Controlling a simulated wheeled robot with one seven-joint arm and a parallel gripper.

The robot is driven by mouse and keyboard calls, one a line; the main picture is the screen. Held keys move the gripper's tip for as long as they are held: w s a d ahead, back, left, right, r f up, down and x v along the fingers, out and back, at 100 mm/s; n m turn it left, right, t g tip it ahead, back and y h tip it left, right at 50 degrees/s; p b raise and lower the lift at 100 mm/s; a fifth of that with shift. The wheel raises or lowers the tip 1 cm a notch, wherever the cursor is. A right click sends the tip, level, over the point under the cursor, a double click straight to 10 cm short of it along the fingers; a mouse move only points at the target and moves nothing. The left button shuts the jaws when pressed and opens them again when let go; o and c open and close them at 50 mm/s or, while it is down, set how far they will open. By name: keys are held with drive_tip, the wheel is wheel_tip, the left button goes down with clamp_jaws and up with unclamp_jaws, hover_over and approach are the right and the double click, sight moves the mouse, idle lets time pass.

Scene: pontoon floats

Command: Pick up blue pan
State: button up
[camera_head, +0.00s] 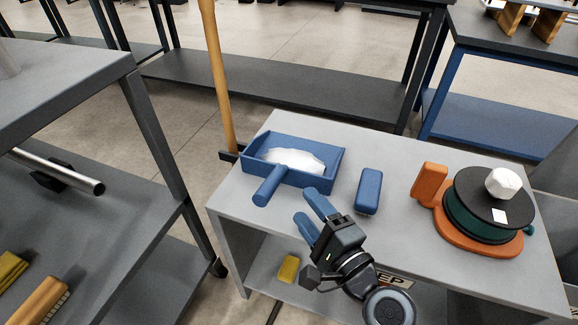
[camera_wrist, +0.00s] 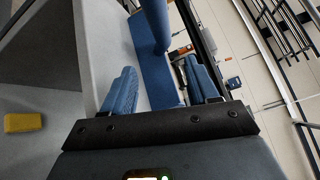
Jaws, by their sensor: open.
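The blue pan (camera_head: 337,166) is a shallow tray with a short thick handle (camera_head: 270,186) pointing toward the front left. It sits on the grey table top with a white heap (camera_head: 293,160) in it. My gripper (camera_head: 311,214) has blue fingers, which are apart and empty. In the head view it is in front of the pan, right of the handle. In the wrist view, blue parts of the pan (camera_wrist: 157,75) show beyond and between my fingers (camera_wrist: 162,88). I cannot tell the exact gap between fingers and handle.
A blue block (camera_head: 369,190) stands right of the pan. An orange-based reel (camera_head: 482,210) with a white lump is farther right. A wooden pole (camera_head: 216,75) rises behind the pan's left side. A yellow block (camera_head: 288,269) lies on the lower shelf. Other benches stand left and behind.

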drive_tip(key=w, duration=0.1)
drive_tip(key=w+a, duration=0.1)
drive_tip(key=shift+w+a+r+y, duration=0.15)
drive_tip(key=shift+w+a+y, duration=0.15)
drive_tip(key=shift+w+y, duration=0.1)
drive_tip(key=shift+x, duration=2.95)
drive_tip(key=shift+d, duration=0.1)
drive_tip(key=shift+c, duration=0.2)
clamp_jaws()
